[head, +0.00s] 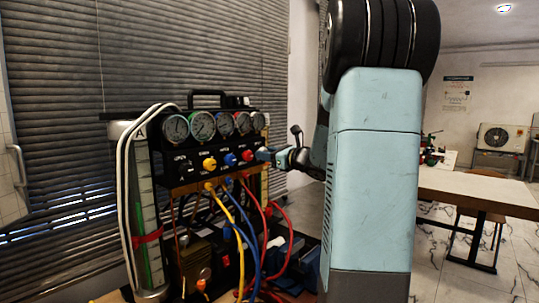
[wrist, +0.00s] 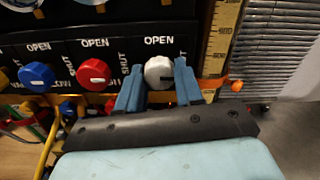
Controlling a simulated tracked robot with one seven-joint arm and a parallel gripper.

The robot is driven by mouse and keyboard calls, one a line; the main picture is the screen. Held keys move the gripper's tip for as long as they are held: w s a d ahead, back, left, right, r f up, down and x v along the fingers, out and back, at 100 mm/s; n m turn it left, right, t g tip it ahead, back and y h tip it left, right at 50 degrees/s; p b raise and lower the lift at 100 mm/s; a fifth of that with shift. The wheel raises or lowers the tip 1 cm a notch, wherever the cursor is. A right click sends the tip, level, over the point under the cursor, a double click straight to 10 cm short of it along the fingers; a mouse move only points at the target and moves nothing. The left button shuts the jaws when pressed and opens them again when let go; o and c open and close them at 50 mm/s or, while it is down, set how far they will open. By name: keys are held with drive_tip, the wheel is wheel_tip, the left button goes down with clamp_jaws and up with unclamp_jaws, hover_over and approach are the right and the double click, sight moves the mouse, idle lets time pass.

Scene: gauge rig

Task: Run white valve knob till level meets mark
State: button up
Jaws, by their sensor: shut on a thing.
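The white valve knob (wrist: 158,72) sits on the black panel under an OPEN label, its pointer line facing roughly sideways. My gripper (wrist: 159,66) has one blue finger on each side of it and is shut on it. In the head view my gripper (head: 264,155) reaches the panel's right end and hides the white knob. A tall tube gauge marked A (head: 146,205) stands left of the rig, with a green column and a red band (head: 147,238) across it. A yellow scale (wrist: 221,45) with an orange marker (wrist: 213,83) stands right of the knob; its level is unclear.
Red (wrist: 94,74) and blue (wrist: 37,77) knobs sit left of the white one, and a yellow knob (head: 209,163) is farther left. Round dials (head: 203,125) line the top. Coloured hoses (head: 248,235) hang below the panel. A wooden table (head: 470,190) stands at right.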

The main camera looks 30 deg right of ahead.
drive_tip(key=c, duration=0.3)
drive_tip(key=shift+n, duration=2.6)
drive_tip(key=o, duration=1)
drive_tip(key=shift+o, duration=0.2)
drive_tip(key=v, duration=1.3)
drive_tip(key=shift+s+d, duration=0.15)
drive_tip(key=shift+s, duration=0.2)
